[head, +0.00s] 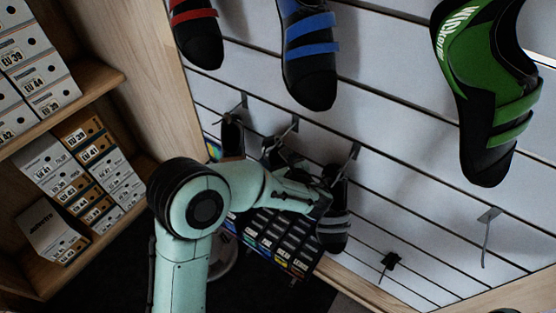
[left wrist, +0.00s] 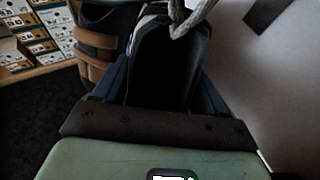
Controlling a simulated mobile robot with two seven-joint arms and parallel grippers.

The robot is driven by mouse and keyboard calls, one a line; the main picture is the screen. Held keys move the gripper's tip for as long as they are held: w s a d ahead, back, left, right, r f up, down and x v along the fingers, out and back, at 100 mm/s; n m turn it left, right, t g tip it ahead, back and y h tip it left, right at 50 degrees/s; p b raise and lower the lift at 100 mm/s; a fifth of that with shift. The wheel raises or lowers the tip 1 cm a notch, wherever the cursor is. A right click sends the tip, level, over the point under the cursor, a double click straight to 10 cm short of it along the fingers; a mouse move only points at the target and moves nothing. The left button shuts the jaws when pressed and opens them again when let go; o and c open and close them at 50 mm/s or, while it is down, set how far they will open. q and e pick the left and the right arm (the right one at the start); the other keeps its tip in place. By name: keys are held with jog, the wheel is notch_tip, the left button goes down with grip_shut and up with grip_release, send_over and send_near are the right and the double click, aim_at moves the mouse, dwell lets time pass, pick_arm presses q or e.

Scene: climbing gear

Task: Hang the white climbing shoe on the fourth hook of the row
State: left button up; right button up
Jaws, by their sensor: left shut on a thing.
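The white climbing shoe (head: 335,232), black with pale grey-white straps, hangs toe down at my left gripper (head: 326,202). The gripper is shut on its upper part. In the left wrist view the shoe's dark opening (left wrist: 163,62) sits between the blue fingers, with a pale loop (left wrist: 192,20) above it. A hook (head: 352,156) of the lower row sticks out just above the shoe. I cannot tell whether the loop is on it. Other hooks (head: 240,101) and (head: 293,126) are to the left, and a bare hook (head: 487,217) is to the right.
A brown-strapped shoe (left wrist: 95,48) hangs close to the left of the held shoe. Red (head: 196,32), blue (head: 309,55) and green (head: 485,95) shoes hang higher on the slatted wall. A box display (head: 275,245) stands below. Shoebox shelves (head: 85,95) are at left.

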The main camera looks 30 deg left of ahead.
pick_arm(q)
jog(key=shift+s+a+r+b, duration=0.15)
jog(key=shift+s+b, duration=0.25)
jog(key=shift+s, duration=1.4)
jog(key=shift+s, duration=0.1)
jog(key=s, duration=0.3)
jog(key=shift+a+b, duration=0.1)
jog(key=shift+b, duration=0.25)
jog(key=shift+s, duration=0.1)
jog(key=s+r, duration=0.1)
jog(key=s, duration=0.8)
jog(key=shift+a, duration=0.35)
